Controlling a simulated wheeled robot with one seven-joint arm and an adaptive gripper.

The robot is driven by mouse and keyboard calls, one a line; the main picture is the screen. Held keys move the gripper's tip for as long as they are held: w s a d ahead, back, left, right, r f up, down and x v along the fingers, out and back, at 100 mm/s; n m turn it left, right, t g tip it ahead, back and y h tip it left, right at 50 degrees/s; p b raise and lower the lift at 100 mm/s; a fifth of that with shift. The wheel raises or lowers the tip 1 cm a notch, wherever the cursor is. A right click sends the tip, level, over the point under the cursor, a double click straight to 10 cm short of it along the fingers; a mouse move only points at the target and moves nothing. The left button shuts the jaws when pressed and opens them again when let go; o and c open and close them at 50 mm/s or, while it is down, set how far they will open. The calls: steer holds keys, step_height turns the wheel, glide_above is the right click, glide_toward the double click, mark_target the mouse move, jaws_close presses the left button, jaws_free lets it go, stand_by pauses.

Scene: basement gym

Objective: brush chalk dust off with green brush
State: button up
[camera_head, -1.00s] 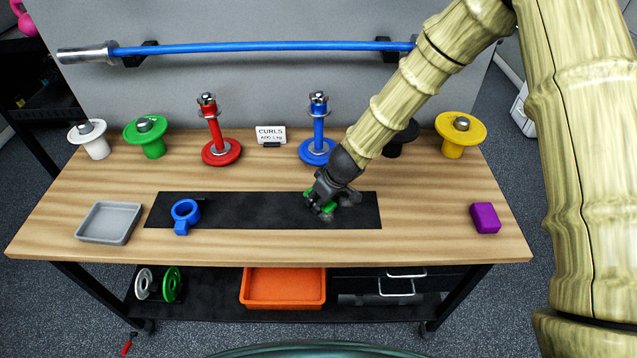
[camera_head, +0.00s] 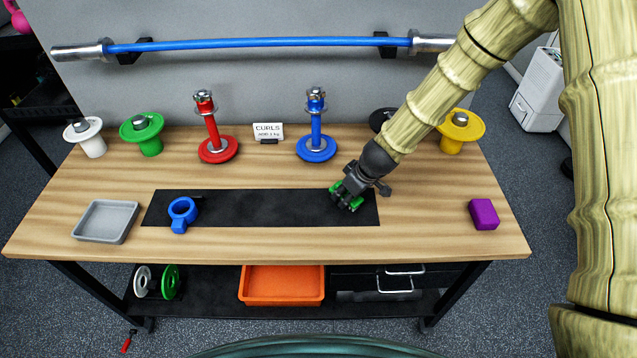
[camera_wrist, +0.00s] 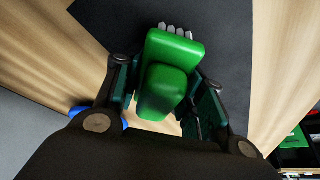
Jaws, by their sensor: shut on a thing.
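The green brush (camera_wrist: 166,85) is between the two fingers of my gripper (camera_wrist: 168,92) in the wrist view, with pale bristles at its far end. In the head view my gripper (camera_head: 350,196) is shut on the green brush (camera_head: 337,189) over the right part of the black mat (camera_head: 260,207). My fingers hide much of the brush there. I cannot tell whether the bristles touch the mat. No chalk dust is clearly visible in either view.
A blue ring-shaped clamp (camera_head: 183,212) lies on the mat's left part. A grey tray (camera_head: 106,221) is at left, a purple block (camera_head: 484,213) at right. Red (camera_head: 217,150) and blue (camera_head: 317,149) weighted posts stand behind, beside a "CURLS" card (camera_head: 268,131).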

steer(key=shift+d, duration=1.1)
step_height(320, 180, up, 3)
steer(key=shift+w+d+f+p, duration=0.1)
steer(key=shift+p, duration=0.6)
steer(key=shift+r+p, duration=0.5)
steer(key=shift+r, duration=0.3)
steer(key=shift+r+p, duration=0.95)
steer(key=shift+r, duration=0.45)
steer(key=shift+r+p, duration=0.3)
steer(key=shift+r, duration=0.25)
